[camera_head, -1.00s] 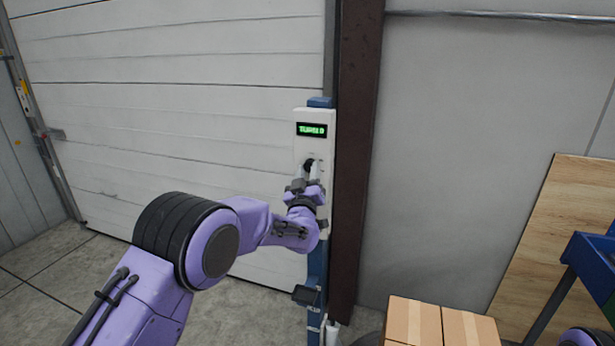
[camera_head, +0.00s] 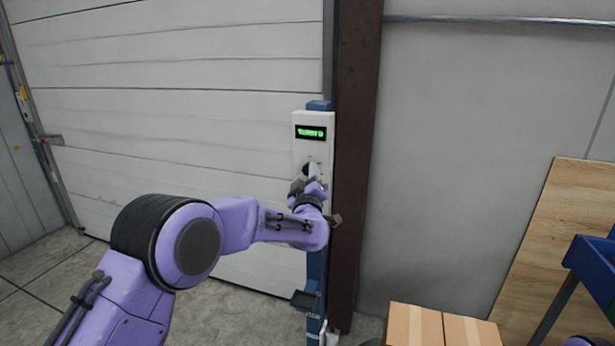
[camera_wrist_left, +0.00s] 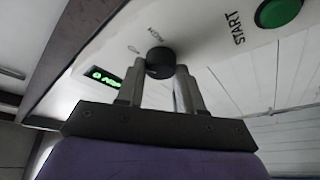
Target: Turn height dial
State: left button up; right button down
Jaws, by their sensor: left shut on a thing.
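The black height dial (camera_wrist_left: 158,62) sits on the white control panel (camera_head: 312,118), below a small display with green text (camera_head: 311,132). My left gripper (camera_head: 311,174) reaches the panel from below and is shut on the dial. In the left wrist view the dial lies between the two grey fingertips (camera_wrist_left: 160,72). In the head view the gripper mostly hides the dial. The display text is too blurred to read surely. My right gripper is not in view.
A green START button (camera_wrist_left: 278,10) is on the panel near the dial. The panel's blue post (camera_head: 317,270) stands beside a brown column (camera_head: 352,180) and a white shutter door (camera_head: 200,110). Cardboard boxes (camera_head: 440,328) and a blue tote frame (camera_head: 590,262) are at lower right.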

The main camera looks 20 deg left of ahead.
pick_arm(q)
jog(key=o, duration=1)
jog(key=shift+s+f, duration=0.1)
jog(key=b+v, duration=0.4)
jog(key=v, duration=0.6)
jog(key=shift+s, duration=0.15)
